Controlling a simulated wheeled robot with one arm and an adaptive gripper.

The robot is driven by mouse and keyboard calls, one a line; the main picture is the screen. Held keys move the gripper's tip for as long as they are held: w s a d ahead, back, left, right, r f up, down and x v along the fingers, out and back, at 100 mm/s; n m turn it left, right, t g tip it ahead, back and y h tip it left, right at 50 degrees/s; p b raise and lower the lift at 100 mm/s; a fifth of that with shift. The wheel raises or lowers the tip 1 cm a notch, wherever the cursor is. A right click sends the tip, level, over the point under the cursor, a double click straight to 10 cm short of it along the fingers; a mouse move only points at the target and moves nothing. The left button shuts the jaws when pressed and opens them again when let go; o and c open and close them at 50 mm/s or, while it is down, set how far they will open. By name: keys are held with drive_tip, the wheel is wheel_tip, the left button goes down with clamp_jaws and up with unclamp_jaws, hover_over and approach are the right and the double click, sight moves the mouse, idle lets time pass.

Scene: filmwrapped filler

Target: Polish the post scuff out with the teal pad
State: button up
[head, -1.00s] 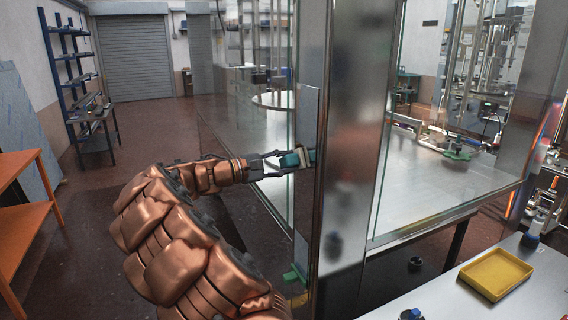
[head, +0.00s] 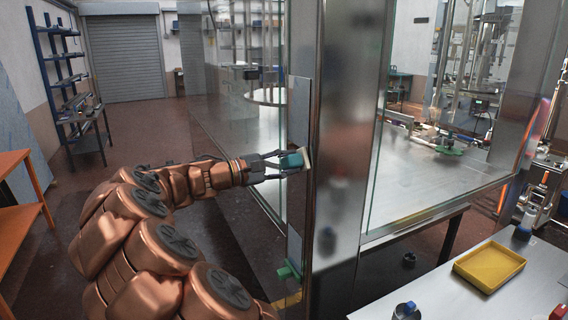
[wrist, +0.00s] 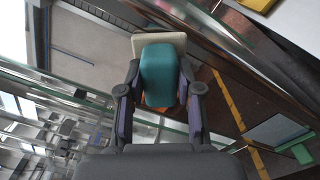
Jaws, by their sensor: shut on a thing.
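My gripper (head: 278,166) is shut on the teal pad (head: 291,160), left of the steel post (head: 341,170). The pad has a cream working face (head: 305,157) turned toward the post's left side. I cannot tell whether that face touches the post. In the wrist view the teal pad (wrist: 160,76) sits between the two fingers of my gripper (wrist: 160,98), with the cream face (wrist: 158,43) at its far end. The post shows blurred dark patches that may be reflections. I cannot make out the scuff.
Glass panes (head: 420,165) flank the post. A green fitting (head: 288,271) sits low at its left. At the lower right, a steel table (head: 430,297) holds a yellow tray (head: 489,268), a blue-topped jar (head: 407,311) and a red item (head: 558,312). An orange bench (head: 14,210) stands at the left.

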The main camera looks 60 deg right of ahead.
drive_tip(key=shift+s+a, duration=0.1)
drive_tip(key=shift+a, duration=0.05)
drive_tip(key=w+d+p, duration=0.3)
drive_tip(key=w+d, duration=0.1)
drive_tip(key=w, duration=0.1)
drive_tip(key=shift+w, duration=0.35)
idle(0.7)
drive_tip(key=v, duration=0.6)
drive_tip(key=shift+p, duration=0.3)
drive_tip(key=shift+w, duration=0.1)
idle(0.3)
drive_tip(key=shift+v, duration=1.45)
